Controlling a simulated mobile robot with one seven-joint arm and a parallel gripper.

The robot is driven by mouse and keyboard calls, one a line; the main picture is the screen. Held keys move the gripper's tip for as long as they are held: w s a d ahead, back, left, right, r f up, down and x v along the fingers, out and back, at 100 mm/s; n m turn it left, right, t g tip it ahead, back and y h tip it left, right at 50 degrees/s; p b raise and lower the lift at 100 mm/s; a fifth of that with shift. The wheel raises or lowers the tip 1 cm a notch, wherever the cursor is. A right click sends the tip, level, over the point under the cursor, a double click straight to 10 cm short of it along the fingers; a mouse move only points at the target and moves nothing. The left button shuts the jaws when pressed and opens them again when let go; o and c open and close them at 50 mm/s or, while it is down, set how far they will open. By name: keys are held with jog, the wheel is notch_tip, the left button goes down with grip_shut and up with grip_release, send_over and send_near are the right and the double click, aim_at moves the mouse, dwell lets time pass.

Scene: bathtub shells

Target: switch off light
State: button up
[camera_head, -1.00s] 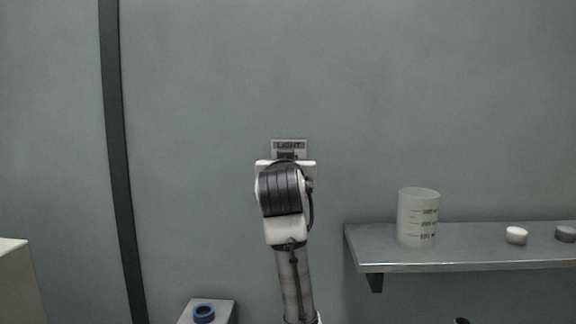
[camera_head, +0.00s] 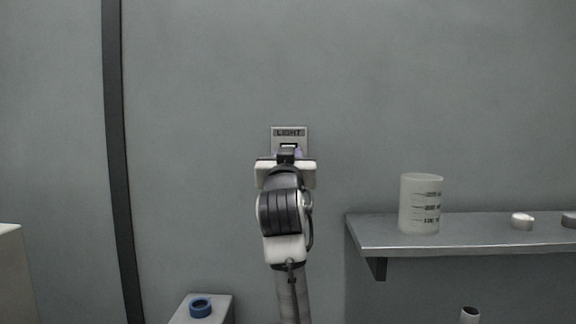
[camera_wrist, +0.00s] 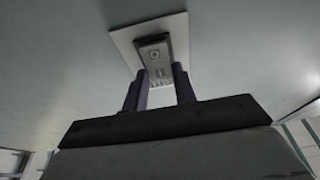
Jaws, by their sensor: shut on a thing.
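The light switch is a pale plate labelled LIGHT (camera_head: 290,133) on the grey wall, at the middle of the head view. Its lower part is hidden behind my gripper. In the wrist view the plate (camera_wrist: 126,37) shows at the top, with a grey switch lever (camera_wrist: 154,55) standing out from it. My gripper (camera_wrist: 160,80) is at the switch, with its two dark fingers on either side of the lever and shut on it. In the head view my gripper (camera_head: 288,153) covers the plate's lower edge.
A metal shelf (camera_head: 470,238) on the right holds a translucent measuring beaker (camera_head: 419,204) and a white cap (camera_head: 522,221). A blue ring (camera_head: 201,307) sits on a pale block (camera_head: 180,318) at the lower left. A dark vertical strip (camera_head: 116,150) runs down the wall.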

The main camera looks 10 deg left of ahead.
jog(key=o, duration=1)
jog(key=shift+s, duration=0.1)
jog(key=b+v, duration=0.5)
jog(key=v, duration=0.8)
jog(key=shift+s, duration=0.3)
jog(key=shift+d+f, duration=0.1)
jog(key=shift+d, duration=0.05)
